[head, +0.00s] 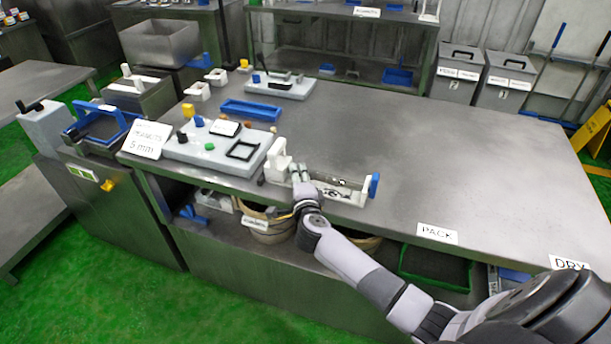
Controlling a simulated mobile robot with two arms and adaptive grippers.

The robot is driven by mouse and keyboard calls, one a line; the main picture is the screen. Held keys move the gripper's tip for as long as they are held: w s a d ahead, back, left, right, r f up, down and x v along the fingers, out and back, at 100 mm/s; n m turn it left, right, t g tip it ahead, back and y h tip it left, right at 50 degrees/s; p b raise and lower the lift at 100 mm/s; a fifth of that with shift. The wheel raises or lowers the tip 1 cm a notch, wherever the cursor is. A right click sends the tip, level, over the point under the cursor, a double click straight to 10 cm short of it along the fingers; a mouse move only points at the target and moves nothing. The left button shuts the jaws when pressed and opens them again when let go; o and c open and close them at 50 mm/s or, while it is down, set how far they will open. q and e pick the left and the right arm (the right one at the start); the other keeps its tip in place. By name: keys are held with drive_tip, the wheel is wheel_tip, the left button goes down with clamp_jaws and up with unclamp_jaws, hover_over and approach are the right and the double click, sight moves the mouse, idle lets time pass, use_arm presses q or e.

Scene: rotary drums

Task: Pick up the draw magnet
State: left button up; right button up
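My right gripper (300,177) reaches in from the lower right to the table's front edge. It is at the left end of a long white fixture (345,194), beside an upright white block (278,158). A blue piece (374,185) stands at the fixture's right end. I cannot tell for sure which piece is the draw magnet; the gripper hides part of the fixture. The fingers are too small to show whether they are open or shut, or touching the block. My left gripper is not in view.
A grey board (190,155) with small coloured parts lies left of the gripper, with a blue tray (250,110) behind it. A sign (146,139) stands at the table's left corner. The steel table (450,150) is clear to the right. Round bins stand below its edge.

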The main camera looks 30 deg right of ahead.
drive_tip(key=shift+w+d+f, duration=0.2)
drive_tip(key=shift+w, duration=0.3)
drive_tip(key=shift+s+r, duration=0.1)
clamp_jaws()
drive_tip(key=shift+r, duration=0.1)
idle(0.3)
